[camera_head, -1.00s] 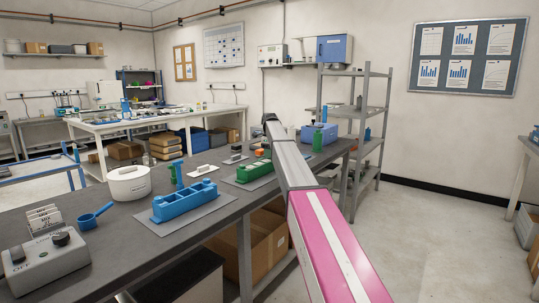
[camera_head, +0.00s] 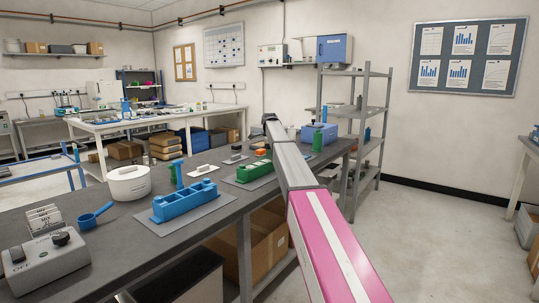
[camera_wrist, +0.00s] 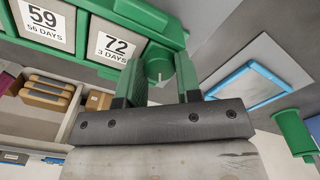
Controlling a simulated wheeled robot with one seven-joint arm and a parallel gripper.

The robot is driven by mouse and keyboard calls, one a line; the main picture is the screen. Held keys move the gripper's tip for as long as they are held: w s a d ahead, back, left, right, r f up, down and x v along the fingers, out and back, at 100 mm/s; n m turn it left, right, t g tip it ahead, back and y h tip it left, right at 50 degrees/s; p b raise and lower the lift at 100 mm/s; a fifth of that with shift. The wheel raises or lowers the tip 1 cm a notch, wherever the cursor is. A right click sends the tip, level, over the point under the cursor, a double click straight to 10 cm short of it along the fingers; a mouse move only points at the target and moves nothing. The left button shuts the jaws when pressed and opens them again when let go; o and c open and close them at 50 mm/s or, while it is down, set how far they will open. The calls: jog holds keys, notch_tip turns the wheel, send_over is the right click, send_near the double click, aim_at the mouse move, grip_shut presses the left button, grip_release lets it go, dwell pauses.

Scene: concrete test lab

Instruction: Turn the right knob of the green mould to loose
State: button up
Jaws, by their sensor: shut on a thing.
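The green mould (camera_head: 248,172) lies on a grey mat on the dark bench in the head view, partly hidden behind my arm. In the wrist view its green side (camera_wrist: 140,14) runs along the top left, with white labels reading 59 and 72. A green round knob (camera_wrist: 158,60) with a small white mark sits at the mould's end. My gripper (camera_wrist: 158,78) has one finger on each side of this knob and is shut on it. The knob's exact turn is hard to read.
A blue mould (camera_head: 186,203) lies on its mat nearer on the bench. A white pot (camera_head: 129,183), a blue scoop (camera_head: 93,218) and a grey control box (camera_head: 45,262) stand at the left. A green bottle (camera_head: 318,141) and a blue box (camera_head: 327,131) stand at the far end.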

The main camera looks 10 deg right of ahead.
jog(key=n, duration=1.5)
jog(key=shift+n, duration=0.3)
jog(key=n, duration=0.3)
jog(key=shift+n, duration=0.3)
jog(key=n, duration=0.3)
jog(key=shift+n, duration=0.3)
jog(key=n, duration=0.3)
jog(key=shift+n, duration=2.2)
